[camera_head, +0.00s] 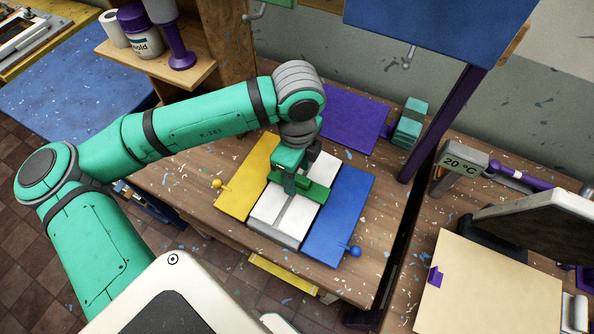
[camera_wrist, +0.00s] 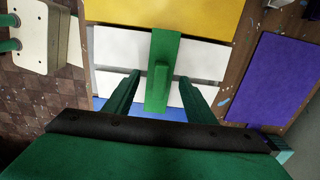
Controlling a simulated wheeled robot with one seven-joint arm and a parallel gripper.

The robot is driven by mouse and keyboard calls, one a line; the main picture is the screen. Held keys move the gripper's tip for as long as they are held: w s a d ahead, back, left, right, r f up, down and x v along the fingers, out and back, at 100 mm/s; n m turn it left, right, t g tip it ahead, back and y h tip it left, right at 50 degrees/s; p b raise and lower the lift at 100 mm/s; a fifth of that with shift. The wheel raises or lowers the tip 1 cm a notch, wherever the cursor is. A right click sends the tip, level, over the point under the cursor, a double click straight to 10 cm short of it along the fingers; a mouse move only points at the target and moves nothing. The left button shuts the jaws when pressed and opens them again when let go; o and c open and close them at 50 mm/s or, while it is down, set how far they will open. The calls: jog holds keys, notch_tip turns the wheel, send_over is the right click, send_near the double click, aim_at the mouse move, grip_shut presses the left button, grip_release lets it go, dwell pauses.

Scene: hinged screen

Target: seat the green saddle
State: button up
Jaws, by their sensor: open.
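The green saddle (camera_head: 316,192) is a flat bar with a raised grip on top. It lies across the white slab (camera_head: 283,228) and its grey groove, toward the slab's far end in the head view. The wrist view shows the saddle (camera_wrist: 166,45) crossing the groove (camera_wrist: 210,80) roughly at a right angle. My gripper (camera_head: 296,184) is over the saddle, pointing down. In the wrist view my gripper (camera_wrist: 159,76) is open, one finger on each side of the raised grip, with a gap on both sides. Whether the saddle sits flush is hidden.
A yellow leaf (camera_head: 249,180) and a blue leaf (camera_head: 340,215) flank the slab, each with a knob. A purple panel (camera_head: 350,118) lies behind. A teal block (camera_head: 409,122), a dark purple post (camera_head: 440,125) and a temperature display (camera_head: 460,163) stand to the right.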

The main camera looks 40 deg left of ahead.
aim_at(298, 177)
jog(key=shift+r, duration=0.1)
jog(key=shift+r, duration=3.9)
